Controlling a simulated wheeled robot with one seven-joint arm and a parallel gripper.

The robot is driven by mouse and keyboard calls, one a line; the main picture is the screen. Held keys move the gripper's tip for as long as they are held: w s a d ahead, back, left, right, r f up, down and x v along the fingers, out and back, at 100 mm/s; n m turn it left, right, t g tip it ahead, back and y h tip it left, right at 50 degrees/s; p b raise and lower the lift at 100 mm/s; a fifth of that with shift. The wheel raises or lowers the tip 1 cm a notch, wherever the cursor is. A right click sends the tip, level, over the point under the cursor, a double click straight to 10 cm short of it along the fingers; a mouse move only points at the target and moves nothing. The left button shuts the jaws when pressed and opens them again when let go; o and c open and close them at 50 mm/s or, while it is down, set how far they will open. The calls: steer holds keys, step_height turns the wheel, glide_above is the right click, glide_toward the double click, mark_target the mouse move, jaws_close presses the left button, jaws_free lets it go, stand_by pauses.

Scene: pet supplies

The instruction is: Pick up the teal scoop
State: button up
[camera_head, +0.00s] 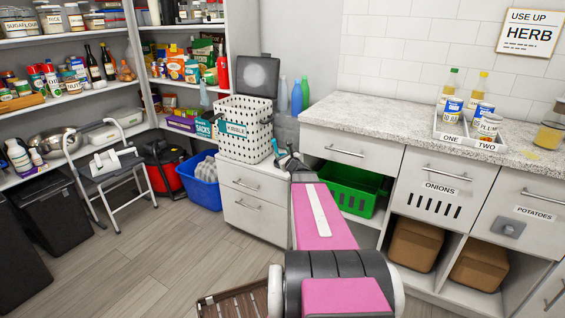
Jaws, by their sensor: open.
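A small teal shape, which looks like part of the teal scoop (289,151), shows at the far end of my pink arm, by the right side of the white dotted basket. Its outline is too small to make out fully. My gripper (283,158) is small and dark here, beside or overlapping the teal shape. It is open. I cannot tell whether its fingers touch the scoop. My arm hides part of the low drawer unit's top (262,172) there.
The dotted basket (245,147) has a raised dark lid (258,75) and a teal-edged label. Blue and green bottles (296,97) stand behind. A granite counter (390,125) and green crate (350,190) are at right. A blue bin (203,192) and step stool (108,170) are left.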

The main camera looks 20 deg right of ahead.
mark_target(276, 147)
steer(key=w, duration=1)
steer(key=shift+w+a+r, duration=0.1)
steer(key=shift+w+a, duration=0.2)
steer(key=shift+w, duration=0.05)
steer(key=shift+s, duration=0.1)
jaws_close()
